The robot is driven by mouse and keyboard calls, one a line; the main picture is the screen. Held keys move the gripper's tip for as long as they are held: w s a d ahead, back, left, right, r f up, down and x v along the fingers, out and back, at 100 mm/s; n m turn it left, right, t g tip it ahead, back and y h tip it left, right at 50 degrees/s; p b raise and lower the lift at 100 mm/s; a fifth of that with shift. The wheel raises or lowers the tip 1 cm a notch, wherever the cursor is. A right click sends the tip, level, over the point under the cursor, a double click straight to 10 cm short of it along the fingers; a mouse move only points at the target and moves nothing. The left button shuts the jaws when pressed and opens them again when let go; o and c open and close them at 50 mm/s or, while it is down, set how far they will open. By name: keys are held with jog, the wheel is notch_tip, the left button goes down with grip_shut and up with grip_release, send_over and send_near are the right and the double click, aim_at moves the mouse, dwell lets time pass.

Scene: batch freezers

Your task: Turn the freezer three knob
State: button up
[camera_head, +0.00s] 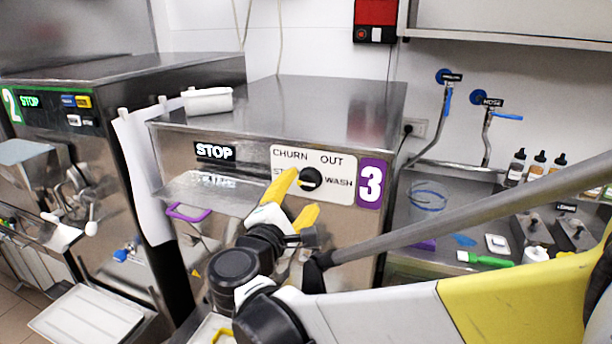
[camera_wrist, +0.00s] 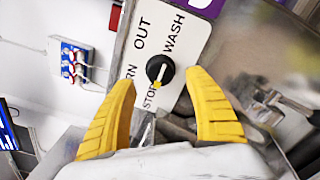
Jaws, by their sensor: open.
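The freezer three knob (camera_head: 311,179) is a round black dial on a white label plate (camera_head: 340,162) marked CHURN, OUT, WASH and STOP. A purple "3" sign (camera_head: 370,183) is beside the plate on the steel freezer (camera_head: 384,130). In the wrist view the knob (camera_wrist: 160,69) shows a pale pointer line with its yellow end toward STOP. My gripper (camera_head: 300,197) has yellow fingers and is open and empty, just in front of the plate. In the wrist view my gripper (camera_wrist: 160,105) has a finger on each side, below the knob in the picture. I cannot tell whether it touches the plate.
Freezer two (camera_head: 120,75) stands at the left. A white tub (camera_head: 208,101) sits on top of freezer three. A purple-framed part (camera_head: 189,212) is on its front. At the right are a sink counter with taps (camera_head: 446,100), bottles (camera_head: 516,168) and a green brush (camera_head: 485,259).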

jog(key=v, duration=0.6)
jog(key=shift+s, duration=0.35)
jog(key=s+d+f+m+g+b, duration=0.2)
jog(key=d+f+m+g, duration=0.3)
jog(key=d, duration=0.5)
jog(key=s+d+f+m+g+b, duration=0.1)
jog(key=s+d+f+m+g, duration=0.25)
jog(key=d+f, duration=0.45)
jog(key=s+d+f+m+y+b, duration=0.1)
jog(key=s+d+f+m+y, duration=0.1)
jog(key=s+m, duration=0.3)
jog(key=s+d+f+m+g+y+b, duration=0.1)
jog(key=s+d+f+m+y, duration=0.1)
jog(key=s+f+m+y, duration=0.2)
jog(key=shift+s+m+b, duration=0.3)
jog(key=shift+s+m, duration=0.5)
jog(key=shift+m, duration=0.55)
jog(key=shift+f, duration=0.1)
